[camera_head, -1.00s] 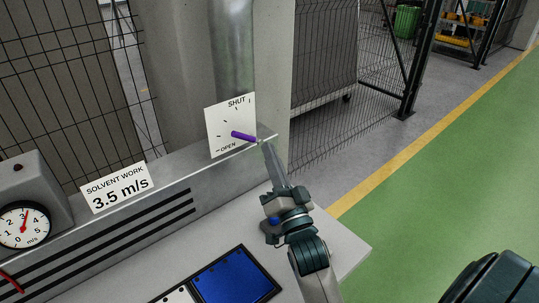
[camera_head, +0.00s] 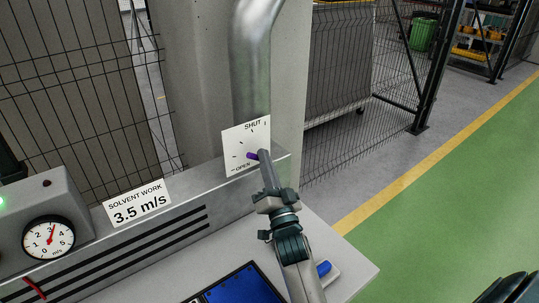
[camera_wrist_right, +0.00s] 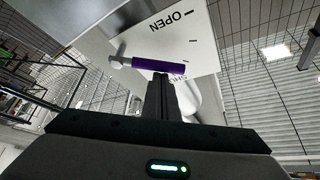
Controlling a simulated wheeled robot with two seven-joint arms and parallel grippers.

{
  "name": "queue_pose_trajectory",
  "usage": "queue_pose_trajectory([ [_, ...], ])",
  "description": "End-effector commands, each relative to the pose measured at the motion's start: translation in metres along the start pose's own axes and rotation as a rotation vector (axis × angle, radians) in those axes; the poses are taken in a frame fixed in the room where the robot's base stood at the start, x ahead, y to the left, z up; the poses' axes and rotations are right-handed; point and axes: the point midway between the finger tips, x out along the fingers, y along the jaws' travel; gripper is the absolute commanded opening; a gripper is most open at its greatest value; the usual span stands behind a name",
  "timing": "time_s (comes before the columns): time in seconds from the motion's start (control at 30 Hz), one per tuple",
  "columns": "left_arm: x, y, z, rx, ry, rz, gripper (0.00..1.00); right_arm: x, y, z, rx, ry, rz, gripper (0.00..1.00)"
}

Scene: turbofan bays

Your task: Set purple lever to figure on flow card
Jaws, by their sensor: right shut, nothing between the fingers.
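The purple lever (camera_head: 252,156) stands out in front of a white dial card (camera_head: 236,140) marked SHUT at the top and OPEN at the bottom. The flow card (camera_head: 139,203) reads "SOLVENT WORK 3.5 m/s" and stands on the ledge. The round gauge (camera_head: 48,240) in m/s has its red needle near 3. My right gripper (camera_head: 263,155) is shut and empty, its tip over the lever's right part in the head view. In the right wrist view the lever (camera_wrist_right: 158,65) lies across just beyond the fingertips (camera_wrist_right: 160,82); contact is unclear. My left gripper is out of view.
A metal pipe (camera_head: 251,80) rises behind the dial card. A blue panel (camera_head: 238,287) lies on the grey bench, and a blue part (camera_head: 323,268) sits right of my arm. Mesh fencing (camera_head: 80,90) stands behind. Green floor is open at right.

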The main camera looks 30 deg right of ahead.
Motion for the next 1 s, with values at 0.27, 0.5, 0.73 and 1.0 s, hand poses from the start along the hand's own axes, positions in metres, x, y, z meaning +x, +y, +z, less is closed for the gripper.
queue_pose_trajectory([
  [0.27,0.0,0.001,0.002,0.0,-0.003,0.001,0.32,0.0,0.0,0.001,0.0,0.0,0.0,0.0],
  [0.5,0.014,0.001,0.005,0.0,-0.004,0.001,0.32,-0.006,0.003,0.013,-0.06,-0.002,-0.036,0.0],
  [0.73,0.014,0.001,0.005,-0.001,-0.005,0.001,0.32,-0.006,0.001,0.014,-0.086,-0.002,-0.05,0.0],
  [1.0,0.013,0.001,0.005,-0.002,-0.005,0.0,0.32,-0.005,0.0,0.013,-0.085,-0.001,-0.05,0.0],
])
